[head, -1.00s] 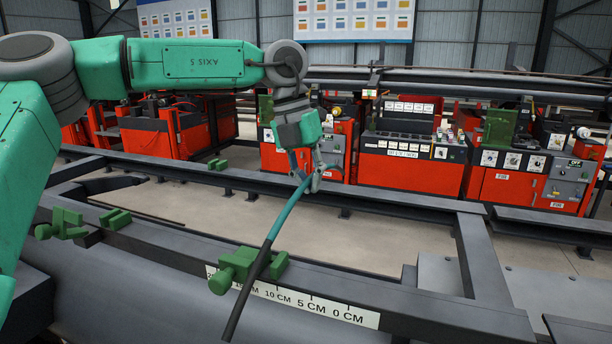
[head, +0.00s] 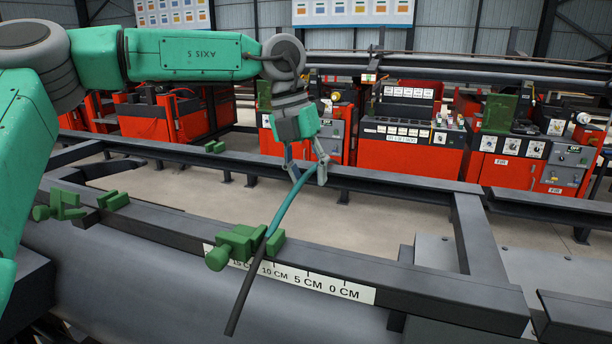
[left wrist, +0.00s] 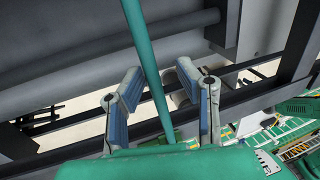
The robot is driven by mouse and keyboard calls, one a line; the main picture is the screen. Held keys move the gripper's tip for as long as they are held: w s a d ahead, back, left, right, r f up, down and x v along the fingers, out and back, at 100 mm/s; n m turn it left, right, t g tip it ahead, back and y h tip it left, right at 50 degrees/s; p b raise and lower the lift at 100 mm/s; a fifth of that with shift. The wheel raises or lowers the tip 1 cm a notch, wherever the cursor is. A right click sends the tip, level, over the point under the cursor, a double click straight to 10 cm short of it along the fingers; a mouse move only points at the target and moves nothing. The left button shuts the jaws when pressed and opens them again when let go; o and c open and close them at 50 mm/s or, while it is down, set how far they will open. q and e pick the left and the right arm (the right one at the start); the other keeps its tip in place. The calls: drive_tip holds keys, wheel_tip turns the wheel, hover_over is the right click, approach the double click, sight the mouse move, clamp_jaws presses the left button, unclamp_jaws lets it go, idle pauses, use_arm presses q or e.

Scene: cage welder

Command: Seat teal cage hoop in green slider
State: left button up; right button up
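The teal cage hoop (head: 285,203) is a curved thin rod, and its lower length looks dark. It crosses the green slider (head: 235,244) on the front rail, between the slider's larger block and a smaller green piece at its right. I cannot tell whether it is fully down in the slot. My left gripper (head: 307,174) is above and behind the slider, at the hoop's upper end. Its fingers are spread. In the left wrist view, the hoop (left wrist: 146,50) passes between the open fingers (left wrist: 158,92), with gaps seen beside it. My right gripper is not in view.
The dark rail (head: 420,293) carries a white centimetre scale (head: 335,288). Another green clamp (head: 62,207) sits at the left of the rail. A rear beam (head: 400,181) runs behind the gripper. Red machines (head: 405,145) stand farther back. The floor between the rails is clear.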

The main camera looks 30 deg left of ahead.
use_arm(q)
drive_tip(key=shift+d, duration=0.1)
drive_tip(key=shift+r, duration=0.25)
drive_tip(key=w+v, duration=0.1)
drive_tip(key=v, duration=1)
drive_tip(key=shift+s+r, duration=0.2)
drive_tip(key=shift+s, duration=0.2)
